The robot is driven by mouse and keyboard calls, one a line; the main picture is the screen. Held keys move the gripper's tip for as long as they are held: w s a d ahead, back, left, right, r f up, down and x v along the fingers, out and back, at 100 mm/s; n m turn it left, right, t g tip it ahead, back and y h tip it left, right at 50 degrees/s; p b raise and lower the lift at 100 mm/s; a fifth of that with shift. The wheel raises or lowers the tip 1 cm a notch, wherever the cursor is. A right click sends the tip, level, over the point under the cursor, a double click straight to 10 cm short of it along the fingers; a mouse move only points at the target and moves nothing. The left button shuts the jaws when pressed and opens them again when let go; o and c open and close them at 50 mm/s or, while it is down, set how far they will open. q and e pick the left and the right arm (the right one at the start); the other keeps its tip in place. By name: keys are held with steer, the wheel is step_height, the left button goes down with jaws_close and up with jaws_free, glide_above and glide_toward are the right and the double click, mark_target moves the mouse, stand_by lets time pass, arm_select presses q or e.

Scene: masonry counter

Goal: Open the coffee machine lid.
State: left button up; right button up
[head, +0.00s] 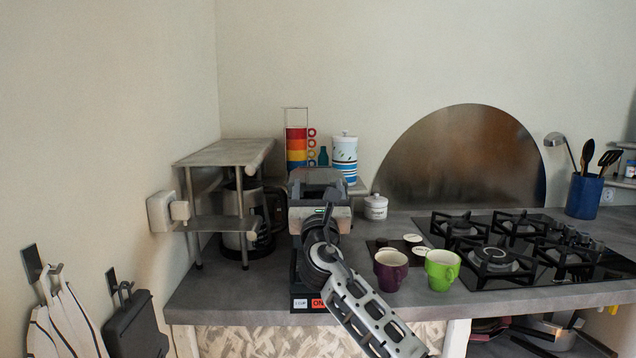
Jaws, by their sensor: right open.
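The coffee machine (318,188) stands near the left end of the counter, a dark and grey body with a black base that carries an "ON" label. Its grey top is in view, but I cannot tell how far the lid is raised. My right arm comes in from the bottom and covers much of the machine's front. My right gripper (326,218) is open at the front of the machine, just below its top. Its fingertips are small and dark here, and I cannot tell whether they touch the lid. My left gripper is not in view.
A small shelf (222,153) with a kettle (240,232) stands left of the machine. A purple cup (391,270), a green cup (442,269) and a lidded white pot (376,207) are to its right. The gas hob (520,250) lies further right.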

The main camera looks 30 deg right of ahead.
steer(key=shift+x, duration=0.9)
steer(key=shift+c, duration=0.3)
